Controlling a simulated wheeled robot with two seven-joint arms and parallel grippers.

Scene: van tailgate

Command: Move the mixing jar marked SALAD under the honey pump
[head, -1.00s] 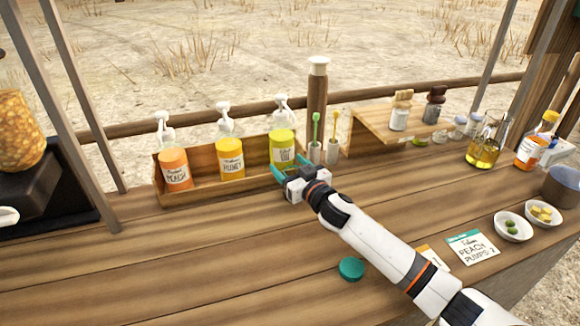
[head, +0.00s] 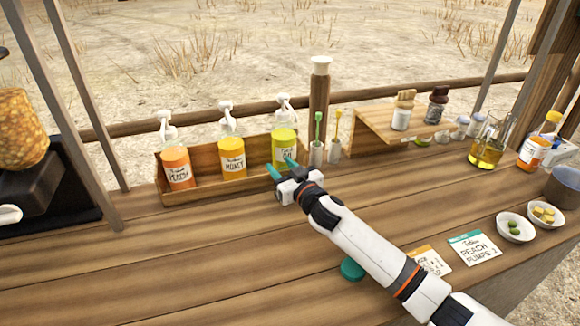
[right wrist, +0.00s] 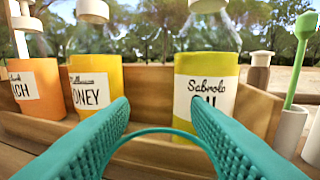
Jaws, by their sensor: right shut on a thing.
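The honey pump bottle (head: 232,158), orange-yellow with a white pump head, stands in the middle of the wooden rack; its label also shows in the right wrist view (right wrist: 92,92). My right gripper (head: 283,168) is just in front of the rack, before the green-yellow oil bottle (head: 284,147) and right of the honey pump. Its teal fingers are shut on what looks like the mixing jar, clear, with a thin teal rim (right wrist: 165,130) curving between the fingers. The jar's body is barely visible and no SALAD marking can be read. My left gripper is not in view.
The peach pump bottle (head: 175,168) is at the rack's left end. A teal lid (head: 352,269) lies on the counter beside my right arm. Small cups with green and yellow sticks stand right of the rack. The counter left of my gripper is clear.

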